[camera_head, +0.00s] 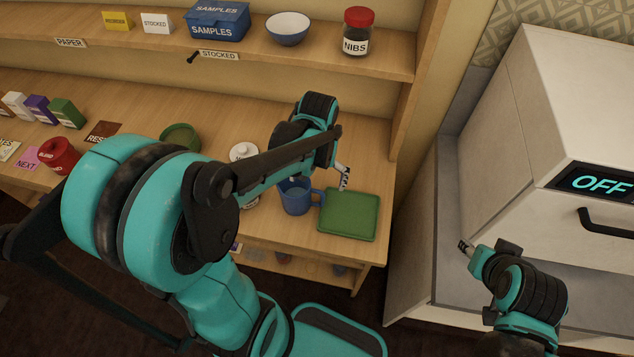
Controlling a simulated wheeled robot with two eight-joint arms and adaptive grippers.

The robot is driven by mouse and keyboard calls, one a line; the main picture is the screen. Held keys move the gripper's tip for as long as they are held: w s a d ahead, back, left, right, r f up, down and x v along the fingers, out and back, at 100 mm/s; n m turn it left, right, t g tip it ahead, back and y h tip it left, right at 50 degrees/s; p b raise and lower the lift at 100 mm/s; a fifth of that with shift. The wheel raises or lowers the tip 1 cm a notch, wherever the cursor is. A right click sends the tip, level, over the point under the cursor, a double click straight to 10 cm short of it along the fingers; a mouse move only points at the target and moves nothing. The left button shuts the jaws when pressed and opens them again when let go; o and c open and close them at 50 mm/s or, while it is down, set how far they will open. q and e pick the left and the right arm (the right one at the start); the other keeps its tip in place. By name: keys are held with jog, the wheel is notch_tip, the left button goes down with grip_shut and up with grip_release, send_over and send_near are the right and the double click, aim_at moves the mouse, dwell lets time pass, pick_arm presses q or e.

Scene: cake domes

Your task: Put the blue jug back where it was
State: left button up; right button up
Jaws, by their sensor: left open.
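The blue jug (296,199) stands upright on the wooden table, just left of a green square mat or tray (348,216). Its handle points right, towards the mat. My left gripper (344,178) is open above the back edge of the mat, right of the jug's handle and seemingly apart from it. The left arm reaches over the table and hides part of it. My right gripper (467,248) is low at the right, in front of the white appliance and far from the jug; its jaw state is unclear.
A white-lidded jar (243,152) and a green round item (180,136) stand behind my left arm. A red tin (59,155) and small boxes are at the left. The shelf above holds a blue samples box (217,20), a bowl (288,28) and a nibs jar (357,31).

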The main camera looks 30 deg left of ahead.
pick_arm(q)
jog(key=shift+r, duration=1.25)
jog(key=s+d+f+m+t+b, duration=0.2)
jog(key=s+d+f+t+b, duration=0.1)
jog(key=s+t+b, duration=0.2)
jog(key=t+b, duration=0.2)
jog(key=b, duration=0.2)
jog(key=shift+s+d+m, duration=0.3)
jog(key=shift+s+d, duration=0.1)
jog(key=shift+f, duration=0.1)
